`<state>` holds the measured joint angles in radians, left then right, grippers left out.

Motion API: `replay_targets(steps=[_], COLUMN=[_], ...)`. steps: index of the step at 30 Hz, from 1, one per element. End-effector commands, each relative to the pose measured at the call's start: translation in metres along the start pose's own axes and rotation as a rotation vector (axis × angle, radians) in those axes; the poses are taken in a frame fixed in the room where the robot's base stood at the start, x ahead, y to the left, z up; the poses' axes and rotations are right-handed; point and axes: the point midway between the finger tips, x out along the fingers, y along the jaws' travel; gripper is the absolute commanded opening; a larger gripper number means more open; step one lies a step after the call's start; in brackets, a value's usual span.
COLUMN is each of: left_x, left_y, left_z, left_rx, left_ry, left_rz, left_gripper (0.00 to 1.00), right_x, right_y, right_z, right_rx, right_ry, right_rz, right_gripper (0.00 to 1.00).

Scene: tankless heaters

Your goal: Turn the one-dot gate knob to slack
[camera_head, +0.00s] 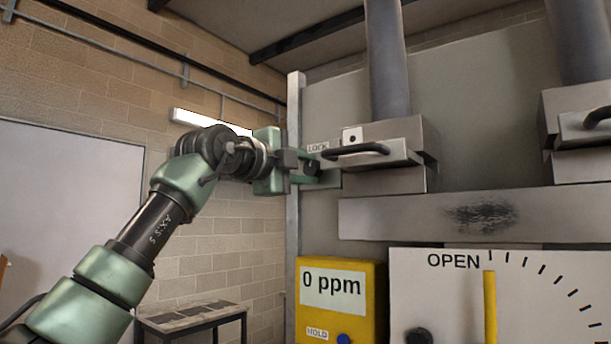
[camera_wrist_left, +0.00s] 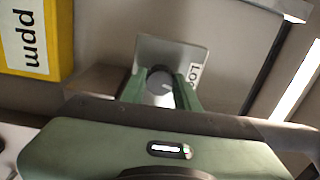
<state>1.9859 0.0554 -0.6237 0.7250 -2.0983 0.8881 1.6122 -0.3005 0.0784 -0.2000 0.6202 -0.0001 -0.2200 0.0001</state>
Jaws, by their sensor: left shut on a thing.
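The one-dot gate (camera_head: 378,140) is a grey metal block with a black bar handle (camera_head: 356,150) and a small white one-dot tag (camera_head: 352,137). A pale plate marked LOCK (camera_head: 318,147) sits at its left side. My left gripper (camera_head: 311,169) reaches this plate from the left. In the left wrist view, its green fingers are shut on a round dark knob (camera_wrist_left: 159,80) in front of the plate (camera_wrist_left: 183,56). The fingers mostly hide the knob in the head view. Any SLACK mark and the knob's exact setting cannot be made out. My right gripper is not in view.
A yellow meter (camera_head: 340,315) reading 0 ppm stands below the gripper. A white dial panel (camera_head: 450,300) marked OPEN is to its right. A second gate (camera_head: 580,120) with a handle is at the right edge. A low table (camera_head: 190,318) stands at lower left.

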Motion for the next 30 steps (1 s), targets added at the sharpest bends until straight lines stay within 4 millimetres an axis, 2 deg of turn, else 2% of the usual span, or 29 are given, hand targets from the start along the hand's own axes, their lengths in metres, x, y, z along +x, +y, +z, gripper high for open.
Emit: replay_targets(steps=[9,21,22,23,24,30], left_x=[0.0003,0.0002,0.0003,0.0002,0.0002,0.0001], left_y=[0.0011,0.0008,0.0008,0.0008,0.0008,0.0005], left_z=[0.0001,0.0002,0.0002,0.0002,0.0002,0.0002], left_rx=[-0.068,-0.071,-0.071,-0.071,-0.071,-0.07], left_ry=[-0.003,-0.003,-0.003,-0.003,-0.003,-0.003], left_rz=[0.002,0.002,0.002,0.002,0.002,0.002], left_gripper=[0.0,0.0,0.39,0.48,0.53,0.53], right_x=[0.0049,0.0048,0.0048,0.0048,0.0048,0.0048], right_y=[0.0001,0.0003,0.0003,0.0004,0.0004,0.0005], right_z=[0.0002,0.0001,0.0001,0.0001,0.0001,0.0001], right_rx=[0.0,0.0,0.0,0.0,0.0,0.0], right_ry=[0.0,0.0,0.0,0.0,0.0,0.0], right_rz=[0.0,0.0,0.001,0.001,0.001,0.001], right_gripper=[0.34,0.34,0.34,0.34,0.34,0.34])
